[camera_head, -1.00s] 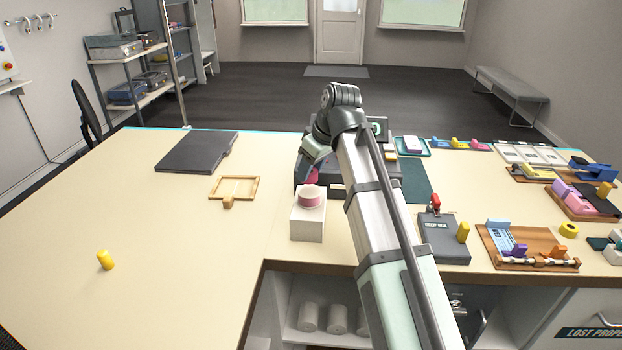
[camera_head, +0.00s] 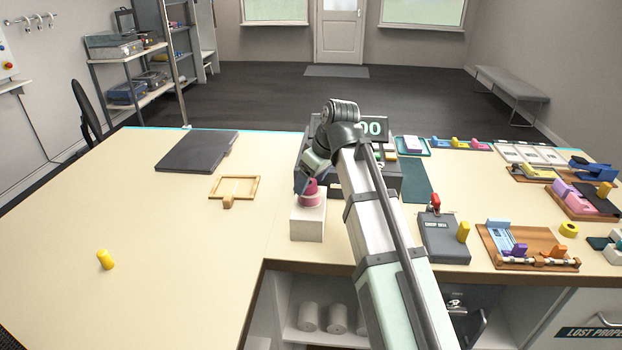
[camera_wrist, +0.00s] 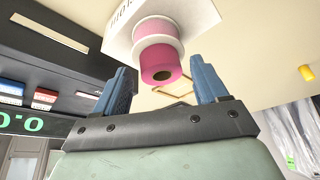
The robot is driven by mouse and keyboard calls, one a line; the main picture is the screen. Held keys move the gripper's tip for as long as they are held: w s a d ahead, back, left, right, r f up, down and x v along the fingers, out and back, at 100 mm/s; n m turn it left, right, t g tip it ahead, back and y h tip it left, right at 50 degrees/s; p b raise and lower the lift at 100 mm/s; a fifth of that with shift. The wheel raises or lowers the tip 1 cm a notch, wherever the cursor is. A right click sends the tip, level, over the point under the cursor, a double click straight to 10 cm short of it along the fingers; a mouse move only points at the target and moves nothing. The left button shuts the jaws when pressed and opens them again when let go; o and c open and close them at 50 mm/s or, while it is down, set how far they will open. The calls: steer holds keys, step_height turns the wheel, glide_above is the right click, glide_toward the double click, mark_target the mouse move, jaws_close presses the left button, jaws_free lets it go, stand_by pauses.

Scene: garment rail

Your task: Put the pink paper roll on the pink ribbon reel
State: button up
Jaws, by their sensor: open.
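The pink ribbon reel (camera_head: 311,201) lies on a white box (camera_head: 307,224) at the table's middle. The darker pink paper roll (camera_head: 309,186) stands on top of the reel, close to its middle, and appears to touch it. In the wrist view the roll (camera_wrist: 158,64) shows its dark centre hole towards me, with the wider reel (camera_wrist: 159,31) behind it. My gripper (camera_wrist: 163,88) is open, its blue fingers wide apart on either side of the roll and clear of it. In the head view my gripper (camera_head: 306,179) is just above the box, partly hidden by my wrist.
A dark till with a green display (camera_head: 372,128) stands right behind the box. A wooden frame (camera_head: 235,187) and a dark flat case (camera_head: 199,152) lie to the left. A yellow cylinder (camera_head: 105,260) stands at front left. The left table is mostly clear.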

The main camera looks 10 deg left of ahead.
steer(key=shift+r, duration=0.1)
steer(key=v, duration=1.2)
